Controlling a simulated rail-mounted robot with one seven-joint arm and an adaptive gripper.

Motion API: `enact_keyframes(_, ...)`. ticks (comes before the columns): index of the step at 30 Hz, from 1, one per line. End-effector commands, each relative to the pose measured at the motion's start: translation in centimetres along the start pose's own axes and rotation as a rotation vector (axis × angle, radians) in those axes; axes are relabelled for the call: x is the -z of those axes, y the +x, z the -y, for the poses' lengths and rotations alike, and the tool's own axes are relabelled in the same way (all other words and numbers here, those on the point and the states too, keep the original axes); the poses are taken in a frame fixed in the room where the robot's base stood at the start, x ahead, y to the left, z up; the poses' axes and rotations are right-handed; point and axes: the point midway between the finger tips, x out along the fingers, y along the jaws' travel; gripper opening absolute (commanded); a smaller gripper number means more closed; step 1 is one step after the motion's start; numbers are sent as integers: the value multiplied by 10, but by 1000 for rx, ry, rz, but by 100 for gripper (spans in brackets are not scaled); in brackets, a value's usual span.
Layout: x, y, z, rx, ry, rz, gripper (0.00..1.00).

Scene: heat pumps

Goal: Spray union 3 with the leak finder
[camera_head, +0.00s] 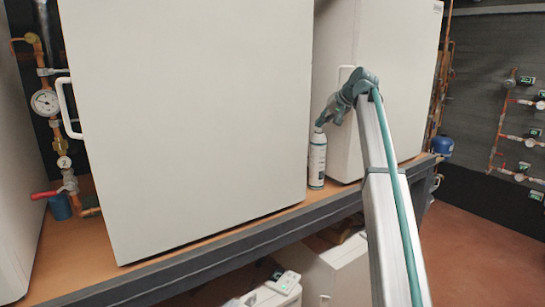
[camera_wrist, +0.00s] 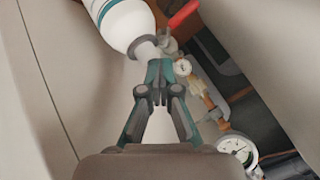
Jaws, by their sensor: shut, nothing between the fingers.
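A white spray can with a teal band (camera_head: 317,160), likely the leak finder, stands upright on the wooden shelf between two white cabinets. It also shows at the top of the wrist view (camera_wrist: 128,22), with its grey neck towards my fingertips. My gripper (camera_head: 321,122) is at the can's top in the head view. In the wrist view, my gripper (camera_wrist: 158,72) is shut and empty, its fingertips just beside the nozzle end; I cannot tell if they touch it. Union 3 cannot be picked out; small green labels (camera_head: 527,80) on the right wall's pipes are unreadable.
A large white cabinet (camera_head: 190,120) stands left of the can and another (camera_head: 400,80) stands right, leaving a narrow gap. The shelf (camera_head: 75,250) has a dark front edge. Gauges (camera_head: 45,102) and copper pipes are at left. The right floor is clear.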

Motion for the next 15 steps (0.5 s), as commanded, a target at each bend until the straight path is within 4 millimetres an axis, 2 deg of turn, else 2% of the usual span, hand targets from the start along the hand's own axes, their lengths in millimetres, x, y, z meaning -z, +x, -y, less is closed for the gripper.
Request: enact_keyframes(15,6,-7,6,0,0,-1,0)
